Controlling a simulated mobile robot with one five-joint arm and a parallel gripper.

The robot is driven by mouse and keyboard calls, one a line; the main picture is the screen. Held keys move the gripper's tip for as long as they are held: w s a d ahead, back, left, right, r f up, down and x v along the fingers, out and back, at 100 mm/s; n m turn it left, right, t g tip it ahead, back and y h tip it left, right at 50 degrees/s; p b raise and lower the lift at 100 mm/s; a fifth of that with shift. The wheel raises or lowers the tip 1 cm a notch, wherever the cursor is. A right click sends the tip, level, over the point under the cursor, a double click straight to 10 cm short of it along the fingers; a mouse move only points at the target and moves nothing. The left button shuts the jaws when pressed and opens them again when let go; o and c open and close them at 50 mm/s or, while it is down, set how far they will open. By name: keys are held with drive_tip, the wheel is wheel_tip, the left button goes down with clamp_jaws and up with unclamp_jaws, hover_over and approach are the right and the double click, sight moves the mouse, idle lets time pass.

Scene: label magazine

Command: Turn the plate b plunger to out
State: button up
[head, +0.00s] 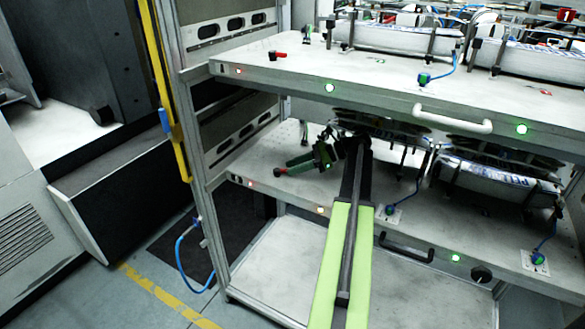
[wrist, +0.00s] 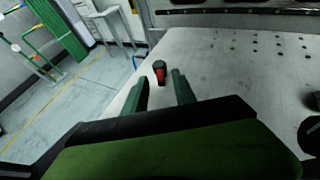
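In the wrist view, a small plunger with a red and black knob (wrist: 159,72) stands on the light grey plate (wrist: 215,75), near its left edge. My gripper (wrist: 160,82) has its two green fingers apart, with the plunger seen in the gap just beyond the fingertips. No contact is visible. In the head view, my gripper (head: 287,167) reaches left over the lower shelf plate (head: 265,185), close to its front left corner. A small red spot (head: 281,171) shows by the fingertips, largely hidden by them. I cannot read a plate letter there.
A similar red plunger (head: 277,55) stands on the upper shelf plate (head: 390,85), above my arm. Wrapped packs (head: 500,180) lie on the lower shelf to the right. A black handle (head: 406,247) and a frame post (head: 200,170) are nearby.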

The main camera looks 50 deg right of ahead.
drive_tip(key=p+v, duration=0.2)
drive_tip(key=v, duration=0.4)
drive_tip(key=shift+d+r, duration=0.1)
drive_tip(key=shift+r, duration=0.1)
drive_tip(key=shift+s+d, duration=0.2)
drive_tip(key=shift+s, duration=0.1)
